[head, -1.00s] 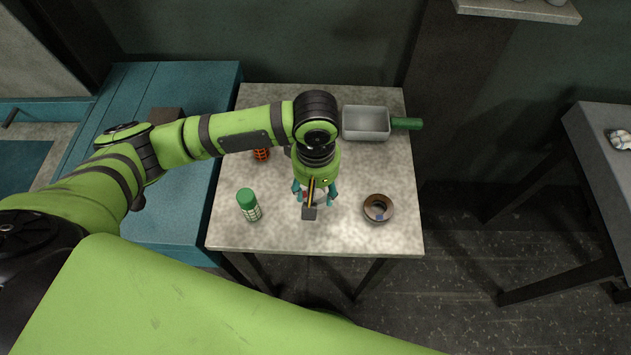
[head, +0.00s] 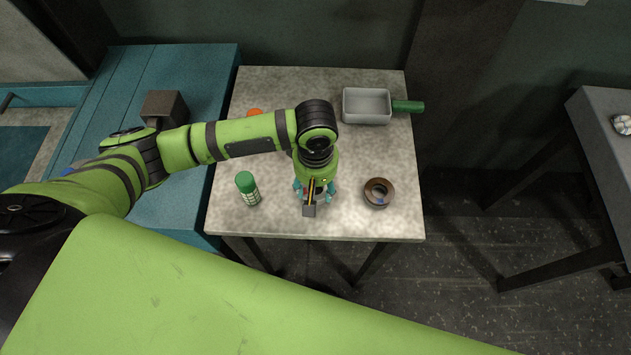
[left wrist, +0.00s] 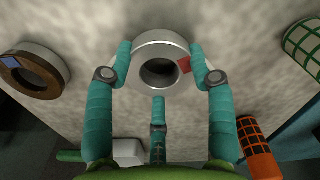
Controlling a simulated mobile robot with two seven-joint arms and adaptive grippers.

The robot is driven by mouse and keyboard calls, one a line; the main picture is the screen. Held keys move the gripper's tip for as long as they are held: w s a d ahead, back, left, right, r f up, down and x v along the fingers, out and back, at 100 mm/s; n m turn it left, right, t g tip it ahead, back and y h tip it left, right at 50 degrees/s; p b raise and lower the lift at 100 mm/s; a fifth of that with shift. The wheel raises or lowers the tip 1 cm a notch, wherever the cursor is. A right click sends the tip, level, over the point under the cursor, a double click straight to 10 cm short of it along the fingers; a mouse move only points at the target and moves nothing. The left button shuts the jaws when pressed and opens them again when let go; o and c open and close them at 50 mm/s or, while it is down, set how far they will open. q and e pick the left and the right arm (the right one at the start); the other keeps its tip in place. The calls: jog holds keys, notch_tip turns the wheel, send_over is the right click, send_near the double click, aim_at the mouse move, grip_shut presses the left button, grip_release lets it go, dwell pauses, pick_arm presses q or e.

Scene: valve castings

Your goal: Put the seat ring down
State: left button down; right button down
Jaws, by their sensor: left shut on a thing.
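The seat ring, a pale silver ring with a red mark (left wrist: 147,47), sits between the teal fingers of my left gripper (left wrist: 160,62) in the left wrist view. The fingers are shut on its outer side. In the head view my left gripper (head: 314,192) points down over the front middle of the speckled table (head: 345,215) and mostly hides the ring. I cannot tell whether the ring touches the tabletop. My right gripper is not in view.
A brown ring with a blue mark (head: 389,190) lies right of the gripper. An orange item (head: 255,112) is partly behind my arm. A grey pan (head: 367,106) with green handle is at the back right.

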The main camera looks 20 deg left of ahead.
pick_arm(q)
jog(key=shift+f, duration=0.15)
jog(key=shift+c, duration=1.7)
grip_release()
jog(key=shift+f, duration=0.1)
notch_tip(320, 180, up, 12)
jog(key=shift+s, duration=0.1)
